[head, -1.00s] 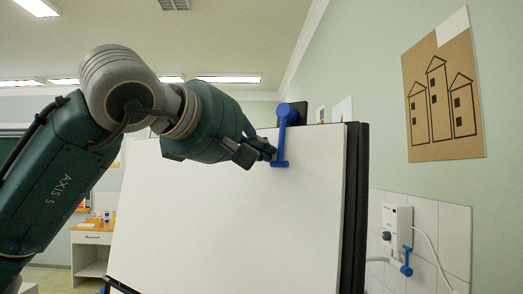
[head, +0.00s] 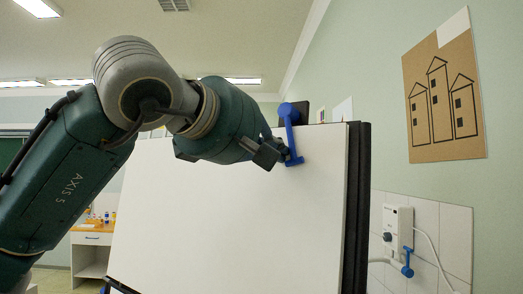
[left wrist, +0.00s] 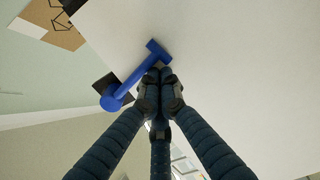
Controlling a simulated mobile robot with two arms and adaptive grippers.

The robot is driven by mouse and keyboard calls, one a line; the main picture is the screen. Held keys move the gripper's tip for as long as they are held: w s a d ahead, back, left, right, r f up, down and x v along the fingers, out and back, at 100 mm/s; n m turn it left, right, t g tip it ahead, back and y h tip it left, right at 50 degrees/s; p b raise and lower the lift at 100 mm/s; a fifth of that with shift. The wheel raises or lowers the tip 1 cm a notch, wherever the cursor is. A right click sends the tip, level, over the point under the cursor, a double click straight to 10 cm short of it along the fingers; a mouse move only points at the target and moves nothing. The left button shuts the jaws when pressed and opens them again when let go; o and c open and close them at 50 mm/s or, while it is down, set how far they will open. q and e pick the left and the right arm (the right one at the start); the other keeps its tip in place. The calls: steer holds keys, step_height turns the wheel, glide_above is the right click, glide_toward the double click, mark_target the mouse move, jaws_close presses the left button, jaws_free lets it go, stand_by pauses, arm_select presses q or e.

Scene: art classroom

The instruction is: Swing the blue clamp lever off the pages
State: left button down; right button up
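The blue clamp lever (head: 290,137) is at the top edge of the white pages (head: 225,215), near their right corner. Its pivot is at the top edge and its arm hangs down in front of the pages, foot tilted a little to the right. My left gripper (head: 274,150) is at the lever's left side, against or very close to its lower arm. In the left wrist view, the fingers (left wrist: 161,80) are drawn together beside the lever (left wrist: 132,82), which lies to their left and does not appear between them. My right gripper is not in view.
A dark board (head: 357,215) backs the pages. On the right wall are a cardboard picture of houses (head: 446,100) and a white wall unit (head: 397,225) with a blue lever and hose. A cabinet (head: 91,255) stands at the back left. The space left of the board is open.

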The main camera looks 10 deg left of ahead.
mark_target(310, 142)
arm_select(q)
steer(key=shift+s+d, duration=0.25)
steer(key=shift+d, duration=0.55)
steer(key=shift+s+d+r, duration=0.1)
steer(key=shift+d+r, duration=0.1)
steer(key=shift+d, duration=0.1)
steer(key=shift+s+d+r, duration=0.1)
steer(key=shift+s+d, duration=0.1)
steer(key=shift+d, duration=0.25)
steer(key=shift+s+d+r+p, duration=0.1)
steer(key=shift+d+r+p, duration=0.3)
steer(key=shift+p, duration=0.15)
steer(key=shift+s+d+r, duration=0.1)
steer(key=shift+d+r, duration=0.05)
steer(key=shift+d, duration=0.25)
steer(key=shift+r, duration=0.1)
